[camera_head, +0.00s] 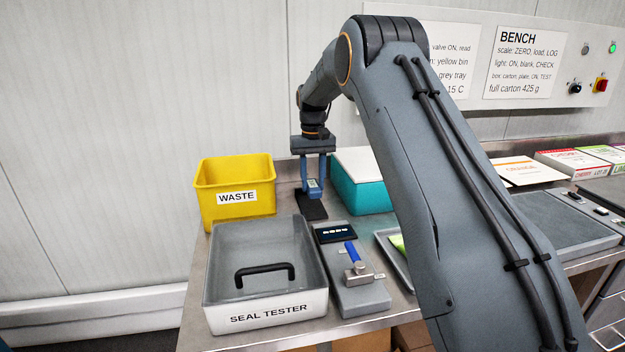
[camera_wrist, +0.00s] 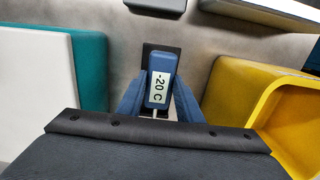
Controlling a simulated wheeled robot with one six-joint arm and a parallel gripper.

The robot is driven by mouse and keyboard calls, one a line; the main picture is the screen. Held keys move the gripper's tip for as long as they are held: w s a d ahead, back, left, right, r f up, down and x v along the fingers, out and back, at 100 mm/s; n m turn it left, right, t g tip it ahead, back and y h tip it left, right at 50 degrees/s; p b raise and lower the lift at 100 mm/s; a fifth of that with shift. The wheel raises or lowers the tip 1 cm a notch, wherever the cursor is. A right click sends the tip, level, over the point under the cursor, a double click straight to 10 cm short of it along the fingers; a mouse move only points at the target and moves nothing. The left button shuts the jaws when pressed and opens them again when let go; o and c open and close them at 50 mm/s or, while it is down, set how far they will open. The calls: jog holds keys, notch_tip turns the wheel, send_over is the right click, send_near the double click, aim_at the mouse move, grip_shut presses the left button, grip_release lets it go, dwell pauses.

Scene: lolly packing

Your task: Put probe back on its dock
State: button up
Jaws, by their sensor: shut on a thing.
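My gripper (camera_wrist: 157,110) is shut on the probe; in the head view my gripper (camera_head: 313,186) points down between the yellow bin and the teal box. The dock seems to be the dark pad (camera_head: 311,209), directly below the probe; the same dark pad (camera_wrist: 148,54) shows around the probe in the wrist view. I cannot tell whether the probe touches it.
The yellow WASTE bin (camera_head: 207,207) stands left of my gripper, and the teal box (camera_head: 362,192) with a white lid stands right. The SEAL TESTER (camera_head: 225,320) and a grey unit with a blue-handled valve (camera_head: 350,252) are in front. My arm hides part of the bench.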

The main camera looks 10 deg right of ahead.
jog(key=shift+f+b, duration=0.85)
jog(key=shift+f, duration=1.95)
jog(key=shift+s+f, duration=0.1)
jog(key=shift+f, duration=0.15)
jog(key=o, duration=1.8)
jog(key=shift+c, duration=0.2)
jog(key=shift+r, duration=0.15)
jog(key=shift+r+p, duration=1.15)
jog(key=shift+r, duration=2.2)
